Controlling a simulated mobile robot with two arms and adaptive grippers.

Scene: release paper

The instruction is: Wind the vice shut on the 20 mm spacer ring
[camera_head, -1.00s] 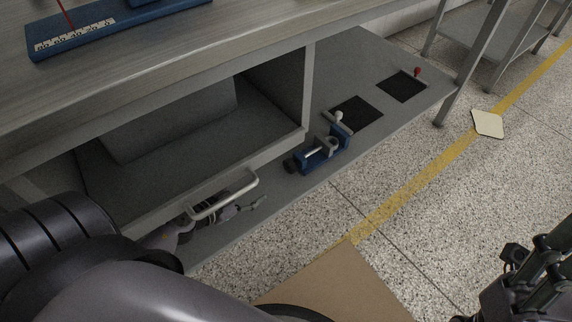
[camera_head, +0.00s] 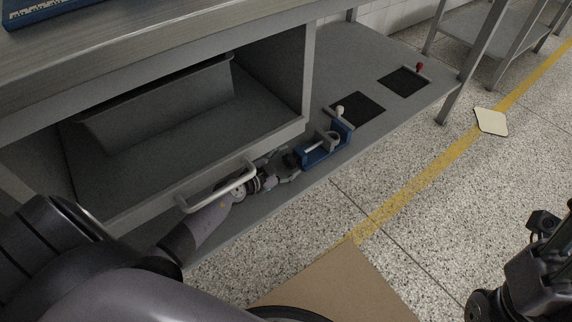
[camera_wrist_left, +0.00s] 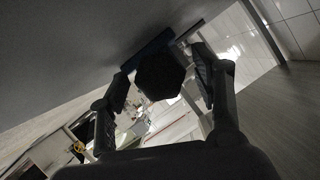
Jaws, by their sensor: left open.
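The blue vice (camera_head: 317,157) lies on the lower shelf, with a light metal screw along it. A pale grey ring (camera_head: 334,137) shows at the vice's jaw end; I cannot tell whether both jaws touch it. My left gripper (camera_head: 287,163) is at the vice's near-left end, by its dark knob. In the left wrist view the black six-sided knob (camera_wrist_left: 160,78) stands between the open fingers (camera_wrist_left: 162,92), with gaps on both sides. Part of my right arm (camera_head: 535,265) shows at the right edge; its finger state is unclear.
A white bar handle (camera_head: 218,188) on the cabinet front is close above my left forearm. Two black mats (camera_head: 357,108) (camera_head: 404,82), a white-topped knob (camera_head: 340,110) and a red-topped one (camera_head: 419,67) are farther along the shelf. A cream plate (camera_head: 491,121) lies on the floor.

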